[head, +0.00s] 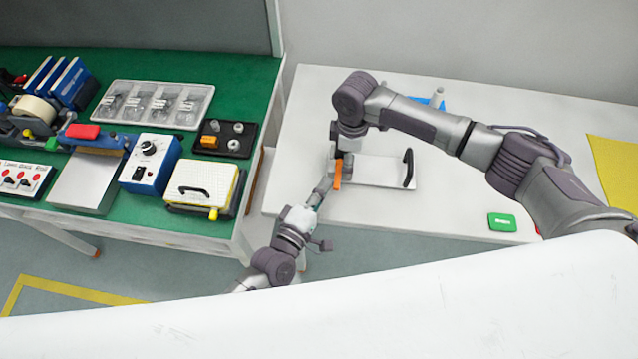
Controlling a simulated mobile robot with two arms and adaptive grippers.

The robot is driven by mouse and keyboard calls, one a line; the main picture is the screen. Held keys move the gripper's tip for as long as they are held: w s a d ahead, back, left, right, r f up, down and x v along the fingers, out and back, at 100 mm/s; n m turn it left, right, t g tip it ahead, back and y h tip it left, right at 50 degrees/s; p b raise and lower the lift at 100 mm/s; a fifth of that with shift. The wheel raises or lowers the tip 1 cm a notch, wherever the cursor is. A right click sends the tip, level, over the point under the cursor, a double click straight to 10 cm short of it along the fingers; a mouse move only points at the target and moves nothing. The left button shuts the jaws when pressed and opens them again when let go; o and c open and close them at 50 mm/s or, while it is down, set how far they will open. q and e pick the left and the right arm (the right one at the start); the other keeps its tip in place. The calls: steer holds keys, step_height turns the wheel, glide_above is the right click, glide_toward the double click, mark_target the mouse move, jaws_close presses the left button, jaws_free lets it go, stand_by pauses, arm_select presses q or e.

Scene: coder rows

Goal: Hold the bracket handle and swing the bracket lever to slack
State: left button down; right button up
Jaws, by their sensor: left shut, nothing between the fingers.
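The bracket is a pale flat plate (375,171) on the white table, with a black handle (408,168) standing at its right end. An orange lever (338,175) stands upright at its left end. My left gripper (325,184) reaches up from below, shut and empty, just left of the orange lever; I cannot tell whether it touches it. My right gripper (346,143) points down over the plate's upper left corner, apart from the black handle. It is small and partly hidden by its own wrist, so its fingers do not show clearly.
A green block (502,222) lies on the white table (450,215) at front right. A blue object (433,101) is behind my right arm. The green bench (150,225) at left carries a blue dial box (150,163) and a yellow-edged case (203,187).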

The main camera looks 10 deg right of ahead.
arm_select(q)
steer(key=shift+s+d+g, duration=0.3)
steer(key=shift+s+d, duration=0.15)
steer(key=shift+d, duration=0.15)
arm_select(e)
steer(key=shift+w+a+r, duration=0.1)
steer(key=shift+a, duration=0.3)
arm_select(q)
steer(key=a, duration=0.1)
steer(key=w+a, duration=0.1)
steer(key=a, duration=0.2)
steer(key=shift+w+a, duration=0.35)
steer(key=shift+w, duration=0.05)
arm_select(e)
steer(key=shift+d, duration=0.15)
arm_select(q)
steer(key=d+v, duration=0.1)
steer(key=v, duration=0.9)
steer(key=shift+s, duration=0.3)
steer(key=shift+f, duration=0.15)
arm_select(e)
steer(key=o, duration=1.5)
steer(key=shift+c, duration=0.2)
step_height(320, 180, up, 12)
